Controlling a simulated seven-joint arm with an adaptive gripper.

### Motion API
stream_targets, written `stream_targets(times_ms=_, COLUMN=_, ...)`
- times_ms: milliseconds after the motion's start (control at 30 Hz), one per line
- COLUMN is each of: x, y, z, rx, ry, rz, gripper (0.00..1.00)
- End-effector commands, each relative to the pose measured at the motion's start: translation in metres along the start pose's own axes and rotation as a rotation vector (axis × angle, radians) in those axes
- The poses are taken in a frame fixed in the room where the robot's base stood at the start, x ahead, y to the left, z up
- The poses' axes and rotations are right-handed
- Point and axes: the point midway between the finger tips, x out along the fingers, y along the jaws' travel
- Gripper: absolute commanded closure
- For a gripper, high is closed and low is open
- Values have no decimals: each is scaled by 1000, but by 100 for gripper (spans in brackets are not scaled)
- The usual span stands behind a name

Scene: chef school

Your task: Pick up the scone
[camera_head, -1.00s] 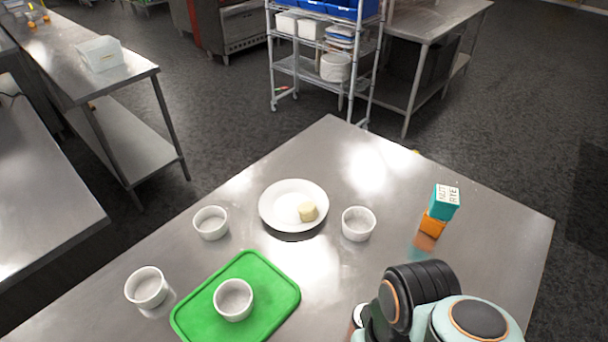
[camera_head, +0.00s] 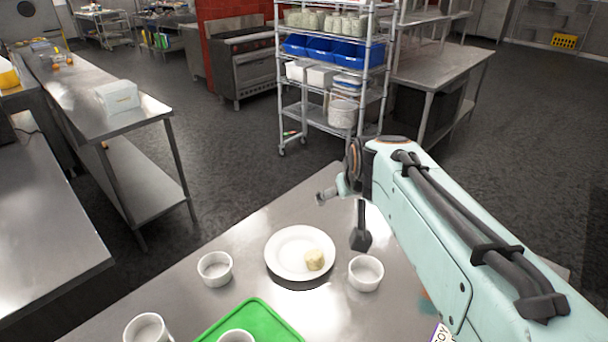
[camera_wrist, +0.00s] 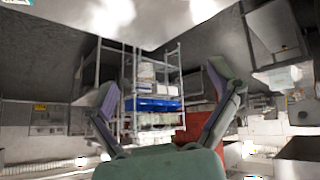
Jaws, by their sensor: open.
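The scone (camera_head: 314,260) is a small pale, roundish piece on the right part of a white plate (camera_head: 284,271) on the steel table in the head view. My gripper (camera_head: 343,216) is above and beyond the plate, apart from the scone, and partly hidden by my arm. In the wrist view my gripper (camera_wrist: 160,80) has its two fingers spread wide with nothing between them. It faces the shelving across the room, and the scone is not seen there.
White ramekins stand left (camera_head: 215,268) and right (camera_head: 365,272) of the plate. Another (camera_head: 147,331) is at the front left. A green tray (camera_head: 262,312) bears one more. A wire rack (camera_head: 283,100) with blue bins stands beyond the table. My arm covers the table's right side.

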Motion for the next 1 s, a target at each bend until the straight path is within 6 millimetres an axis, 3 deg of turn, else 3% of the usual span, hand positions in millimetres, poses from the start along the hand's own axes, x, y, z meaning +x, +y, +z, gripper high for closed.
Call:
stream_targets(times_ms=33, x=32, y=-2, z=-14, rx=-13, ry=1, rz=8, gripper=11)
stream_targets(times_ms=100, x=78, y=-6, z=-28, rx=-34, ry=4, rz=19, gripper=11)
stream_targets(times_ms=167, x=118, y=-12, z=-30, rx=-49, ry=-9, rz=23, gripper=11)
stream_targets(times_ms=300, x=200, y=-34, z=-2, rx=-80, ry=-95, rz=15, gripper=11)
stream_targets(times_ms=400, x=240, y=-50, z=32, rx=-103, ry=-176, rz=-3, gripper=11)
stream_targets(times_ms=500, x=262, y=-60, z=63, rx=-119, ry=-242, rz=-16, gripper=11)
stream_targets(times_ms=600, x=273, y=-65, z=76, rx=-127, ry=-266, rz=-22, gripper=11)
stream_targets(times_ms=1000, x=327, y=-67, z=91, rx=-127, ry=-266, rz=-25, gripper=11)
